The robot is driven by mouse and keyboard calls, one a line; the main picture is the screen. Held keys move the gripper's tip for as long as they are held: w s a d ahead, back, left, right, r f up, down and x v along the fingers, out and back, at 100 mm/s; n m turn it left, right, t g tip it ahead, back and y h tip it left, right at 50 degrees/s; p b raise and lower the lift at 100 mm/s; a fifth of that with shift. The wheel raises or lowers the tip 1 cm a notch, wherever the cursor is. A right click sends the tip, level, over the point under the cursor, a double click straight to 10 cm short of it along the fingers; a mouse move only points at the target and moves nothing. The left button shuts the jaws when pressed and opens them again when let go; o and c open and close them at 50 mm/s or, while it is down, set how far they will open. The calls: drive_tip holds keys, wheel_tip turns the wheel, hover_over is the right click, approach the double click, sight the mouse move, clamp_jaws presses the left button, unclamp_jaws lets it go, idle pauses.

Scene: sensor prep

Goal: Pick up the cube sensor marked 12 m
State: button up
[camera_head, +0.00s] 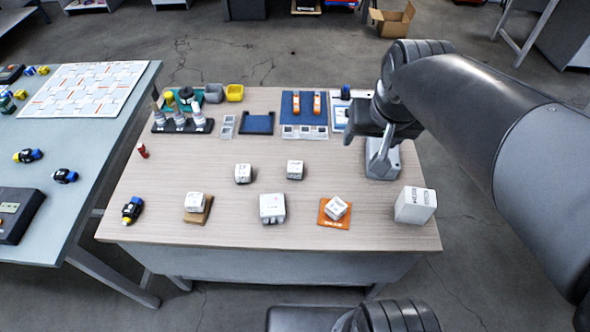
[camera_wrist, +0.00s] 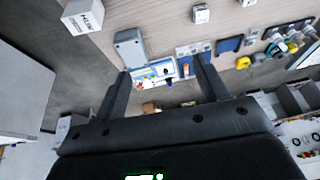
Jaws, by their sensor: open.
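Several small white cubes with dark markings stand apart on the wooden table (camera_head: 150,225). Two are in the middle: a left cube (camera_head: 243,173) and a right cube (camera_head: 295,169). Nearer the front are a cube on a tan block (camera_head: 195,200), a larger cube (camera_head: 272,207) and a turned cube on an orange pad (camera_head: 336,208). Their markings are too small to read, so I cannot tell which says 12 m. My gripper (camera_wrist: 162,67) is open and empty, over the table's back right, away from the cubes.
A white lettered box (camera_head: 415,205) stands at the front right. A grey device (camera_head: 383,160) is below my gripper. Trays, blue pads and a rack of grey-topped pieces (camera_head: 182,124) line the back. A dark-and-yellow piece (camera_head: 132,210) lies front left.

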drive_tip(key=w+a+f+g, duration=0.2)
drive_tip(key=w+a+f, duration=0.25)
drive_tip(key=w, duration=0.45)
drive_tip(key=g, duration=0.2)
approach(295, 166)
drive_tip(key=shift+w+a+m, duration=0.3)
drive_tip(key=shift+w+a, duration=0.15)
drive_tip(key=shift+w, duration=0.2)
wheel_tip(295, 166, down, 5)
drive_tip(key=shift+r, duration=0.1)
drive_tip(key=shift+f, duration=0.6)
drive_tip(key=f, duration=0.3)
drive_tip(key=s+f, duration=0.1)
drive_tip(key=shift+d+f, duration=0.15)
drive_tip(key=shift+d, duration=0.15)
drive_tip(key=shift+f, duration=0.45)
drive_tip(key=shift+c, duration=0.5)
drive_tip(key=c, duration=1)
